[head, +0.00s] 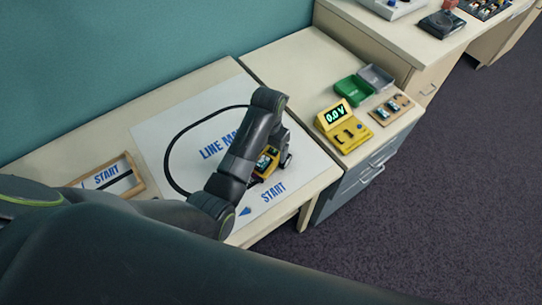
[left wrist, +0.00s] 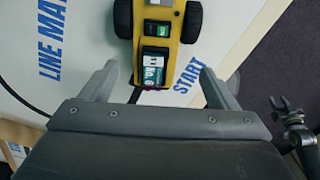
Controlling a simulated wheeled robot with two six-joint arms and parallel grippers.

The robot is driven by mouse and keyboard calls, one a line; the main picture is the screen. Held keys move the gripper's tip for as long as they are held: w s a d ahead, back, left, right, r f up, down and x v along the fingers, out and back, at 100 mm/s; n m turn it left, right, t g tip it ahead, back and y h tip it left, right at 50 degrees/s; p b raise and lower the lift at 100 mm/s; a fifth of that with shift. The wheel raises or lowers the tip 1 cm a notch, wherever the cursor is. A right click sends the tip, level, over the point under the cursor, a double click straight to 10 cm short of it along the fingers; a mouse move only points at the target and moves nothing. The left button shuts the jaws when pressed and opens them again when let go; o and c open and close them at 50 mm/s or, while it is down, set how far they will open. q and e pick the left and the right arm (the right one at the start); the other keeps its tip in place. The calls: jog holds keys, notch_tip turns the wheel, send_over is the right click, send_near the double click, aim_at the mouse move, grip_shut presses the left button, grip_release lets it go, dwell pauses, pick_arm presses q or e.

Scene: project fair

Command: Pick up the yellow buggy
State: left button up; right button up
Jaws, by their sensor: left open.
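The yellow buggy (head: 268,163) sits on the white line mat (head: 205,112), by the printed START, partly hidden by my left arm in the head view. In the head view the fingers are mostly hidden behind the arm.
A wooden frame with a START strip (head: 107,177) lies left of the mat. On the right bench stand a yellow meter reading 0.0 V (head: 342,127), a green bin (head: 353,90), a grey bin (head: 376,78) and a small wooden board (head: 391,109). A teal wall backs the benches.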

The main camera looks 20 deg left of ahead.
aim_at(266, 157)
pick_arm(q)
jog(key=shift+s+f, duration=0.1)
jog(key=shift+f, duration=1.1)
jog(key=f, duration=0.3)
jog(key=shift+a+f+p, duration=0.1)
jog(key=shift+a+p, duration=0.25)
jog(key=shift+p, duration=0.05)
jog(key=shift+f, duration=0.7)
jog(key=c, duration=1)
pick_arm(e)
jog(key=shift+w+a+r, duration=0.15)
jog(key=shift+r, duration=0.3)
